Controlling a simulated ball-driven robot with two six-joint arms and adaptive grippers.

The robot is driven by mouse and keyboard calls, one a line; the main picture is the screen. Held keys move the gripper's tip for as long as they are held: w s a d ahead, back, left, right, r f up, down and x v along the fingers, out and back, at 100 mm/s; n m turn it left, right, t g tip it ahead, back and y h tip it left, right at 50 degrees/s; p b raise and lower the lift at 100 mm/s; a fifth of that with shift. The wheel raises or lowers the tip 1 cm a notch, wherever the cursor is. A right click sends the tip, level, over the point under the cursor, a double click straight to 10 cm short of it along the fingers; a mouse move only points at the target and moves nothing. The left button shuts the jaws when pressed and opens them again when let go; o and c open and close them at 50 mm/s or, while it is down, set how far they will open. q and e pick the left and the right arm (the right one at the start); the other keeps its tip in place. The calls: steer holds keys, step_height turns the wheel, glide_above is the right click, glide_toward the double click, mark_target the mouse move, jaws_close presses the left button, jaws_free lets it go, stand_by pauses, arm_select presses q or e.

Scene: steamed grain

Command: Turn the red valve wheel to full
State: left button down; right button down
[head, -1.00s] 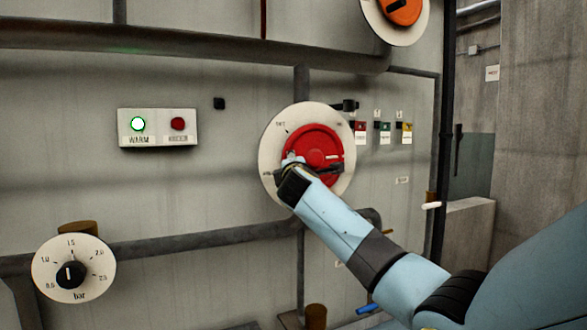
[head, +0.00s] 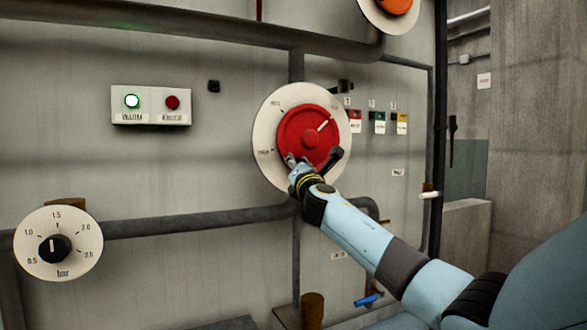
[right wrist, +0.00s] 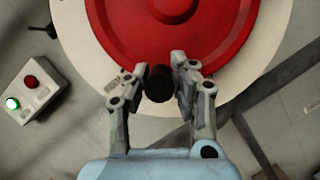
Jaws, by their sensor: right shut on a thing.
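The red valve wheel (head: 296,128) sits on a round off-white dial plate (head: 268,125) on the grey panel. A white pointer line on the wheel points to the upper right. The plate's small labels are too blurred to read. My right gripper (head: 313,164) is at the wheel's lower edge. In the right wrist view my right gripper (right wrist: 160,88) is shut on a dark round handle knob (right wrist: 159,84) near the rim of the red wheel (right wrist: 220,30). My left gripper is not in view.
A box (head: 150,104) with a lit green lamp and a red lamp is to the left. A bar dial (head: 30,250) is at the lower left. Coloured tags (head: 378,123) hang right of the wheel. A pipe (head: 190,221) runs below, and an orange knob (head: 396,4) is above.

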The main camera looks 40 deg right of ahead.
steer(key=shift+d+r, duration=0.1)
steer(key=shift+d, duration=0.1)
stand_by(0.3)
steer(key=c, duration=1.6)
jaws_free()
steer(key=o, duration=0.5)
steer(key=shift+d, duration=0.15)
steer(key=shift+s+a+f, duration=0.2)
steer(key=shift+a, duration=0.05)
steer(key=v, duration=1.1)
steer(key=shift+s+f, duration=0.15)
steer(key=shift+s, duration=0.15)
